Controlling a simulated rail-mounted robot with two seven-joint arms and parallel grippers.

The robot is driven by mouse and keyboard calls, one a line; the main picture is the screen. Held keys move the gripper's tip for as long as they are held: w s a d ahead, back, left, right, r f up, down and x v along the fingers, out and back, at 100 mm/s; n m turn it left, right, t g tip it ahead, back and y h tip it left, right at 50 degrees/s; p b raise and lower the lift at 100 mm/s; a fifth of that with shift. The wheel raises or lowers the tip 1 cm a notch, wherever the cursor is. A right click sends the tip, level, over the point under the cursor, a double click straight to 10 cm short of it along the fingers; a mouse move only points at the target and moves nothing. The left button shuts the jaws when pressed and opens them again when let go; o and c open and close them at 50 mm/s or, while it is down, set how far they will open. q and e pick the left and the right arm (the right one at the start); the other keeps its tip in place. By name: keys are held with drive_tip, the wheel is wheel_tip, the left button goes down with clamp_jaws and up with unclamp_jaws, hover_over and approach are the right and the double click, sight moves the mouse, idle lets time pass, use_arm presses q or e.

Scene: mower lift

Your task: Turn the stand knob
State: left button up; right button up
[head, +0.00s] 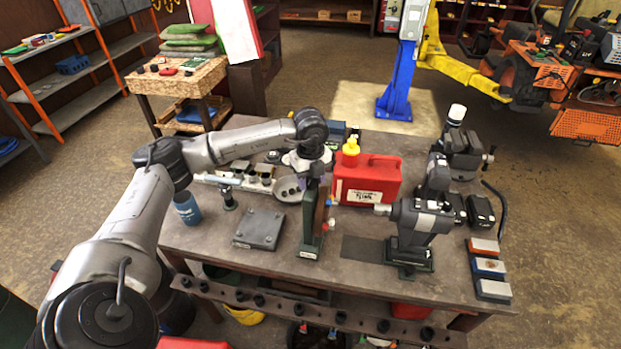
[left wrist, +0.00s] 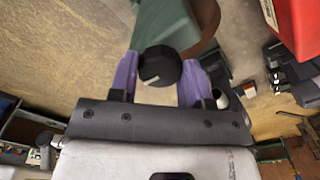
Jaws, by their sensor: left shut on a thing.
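A dark green upright stand (head: 311,222) rises from the workbench, left of the red fuel can. In the left wrist view the green stand (left wrist: 168,22) comes in from the top, with a black faceted stand knob (left wrist: 160,67) in front of it. My left gripper (head: 318,170) is at the top of the stand. Its two purple fingers (left wrist: 160,77) lie on either side of the knob and are shut on it. In the head view the knob is hidden or too small to make out. My right gripper does not show.
The red fuel can (head: 371,180) stands close to the right of the stand. A metal plate (head: 259,229) lies to its left, and a grey machine (head: 420,218) stands farther right. Sharpening blocks (head: 489,267) lie at the bench's right edge (head: 512,307).

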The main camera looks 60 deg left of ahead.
use_arm(q)
drive_tip(key=m, duration=1.2)
drive_tip(key=shift+b, duration=0.3)
drive_tip(key=m, duration=0.9)
drive_tip(key=shift+m+b, duration=0.3)
drive_tip(key=m, duration=0.4)
drive_tip(key=shift+m, duration=0.3)
drive_tip(key=m, duration=0.4)
drive_tip(key=shift+m+b, duration=0.4)
drive_tip(key=shift+m, duration=1.7)
